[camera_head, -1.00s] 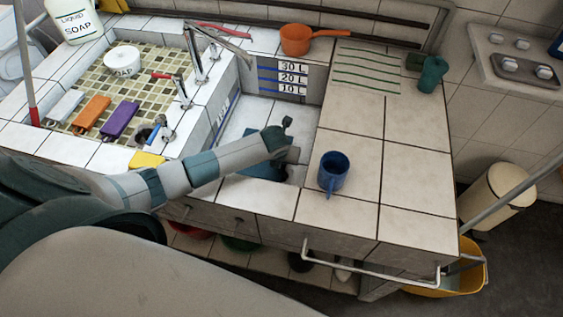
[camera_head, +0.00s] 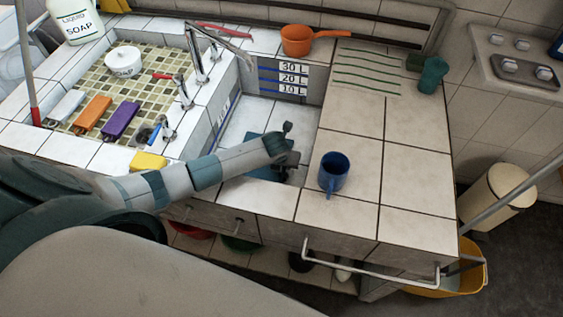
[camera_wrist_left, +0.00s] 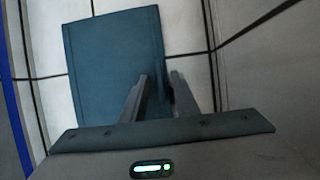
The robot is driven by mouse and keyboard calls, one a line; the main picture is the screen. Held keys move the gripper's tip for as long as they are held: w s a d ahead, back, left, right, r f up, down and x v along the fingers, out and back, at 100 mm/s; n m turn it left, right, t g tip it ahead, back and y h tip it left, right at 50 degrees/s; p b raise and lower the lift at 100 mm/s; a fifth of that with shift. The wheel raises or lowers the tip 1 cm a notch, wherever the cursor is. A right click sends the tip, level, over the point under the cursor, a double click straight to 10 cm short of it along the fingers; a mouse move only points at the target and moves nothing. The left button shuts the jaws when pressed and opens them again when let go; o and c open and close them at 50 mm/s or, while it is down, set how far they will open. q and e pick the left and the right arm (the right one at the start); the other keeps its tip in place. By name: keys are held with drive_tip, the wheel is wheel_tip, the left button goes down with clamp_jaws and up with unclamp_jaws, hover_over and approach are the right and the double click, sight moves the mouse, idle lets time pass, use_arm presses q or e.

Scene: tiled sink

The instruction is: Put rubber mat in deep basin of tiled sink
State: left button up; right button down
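The rubber mat (camera_head: 266,173) is a flat teal sheet inside the deep basin (camera_head: 240,119), partly hidden by my left arm in the head view. In the left wrist view the mat (camera_wrist_left: 105,65) lies flat on the white tiled floor, slightly turned, its near part hidden behind the gripper. My left gripper (camera_head: 290,161) is low in the basin over the mat's right side. In the wrist view its fingers (camera_wrist_left: 160,77) are apart, with a gap between the tips near the mat's right edge. My right gripper is out of view.
A blue mug (camera_head: 333,173) stands on the counter close to the right of the basin. An orange pan (camera_head: 297,40) is behind it. The faucet (camera_head: 196,55) and a yellow sponge (camera_head: 148,161) are to the left. Basin walls surround the gripper closely.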

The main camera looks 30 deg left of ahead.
use_arm(q)
drive_tip(key=shift+r, duration=0.1)
